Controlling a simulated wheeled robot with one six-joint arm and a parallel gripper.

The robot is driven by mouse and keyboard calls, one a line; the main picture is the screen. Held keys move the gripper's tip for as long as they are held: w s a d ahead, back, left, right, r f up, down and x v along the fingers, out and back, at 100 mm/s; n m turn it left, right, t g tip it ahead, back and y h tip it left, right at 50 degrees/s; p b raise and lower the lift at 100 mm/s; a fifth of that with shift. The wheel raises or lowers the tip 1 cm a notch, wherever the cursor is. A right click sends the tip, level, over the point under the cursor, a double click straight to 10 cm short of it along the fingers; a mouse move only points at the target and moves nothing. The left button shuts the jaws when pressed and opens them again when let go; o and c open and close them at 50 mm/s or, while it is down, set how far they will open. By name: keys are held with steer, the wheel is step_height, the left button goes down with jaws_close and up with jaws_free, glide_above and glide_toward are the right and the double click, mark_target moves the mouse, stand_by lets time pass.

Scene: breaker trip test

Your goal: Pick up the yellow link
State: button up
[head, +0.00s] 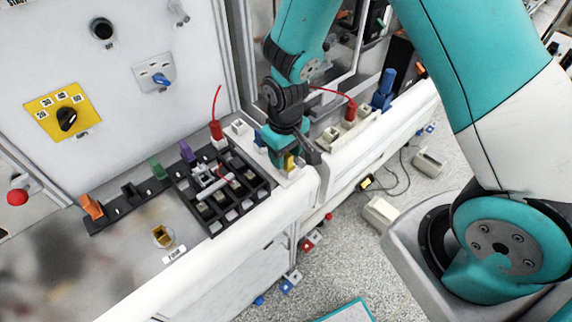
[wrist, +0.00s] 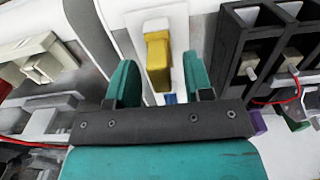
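The yellow link (wrist: 158,62) stands on a narrow white plate (wrist: 124,10) in the wrist view, with a white piece (wrist: 156,25) at its far end. My gripper (wrist: 160,80) is open, one teal finger on each side of the link, with a visible gap on both sides. In the head view my gripper (head: 292,155) is over the ledge, and only a small part of the yellow link (head: 290,162) shows beside it. The fingers hide the rest there. A small blue piece (wrist: 170,98) shows between the fingers near the palm.
A black rack (head: 212,222) with several compartments and a red wire lies close left of my gripper. A red plug (head: 216,130) and a purple plug (head: 187,152) stand behind it. Pale blocks and a red-wired plug (head: 351,110) are to the right. The ledge's front edge drops to the floor.

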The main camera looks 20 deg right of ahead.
jaws_close()
steer(key=shift+r, duration=0.15)
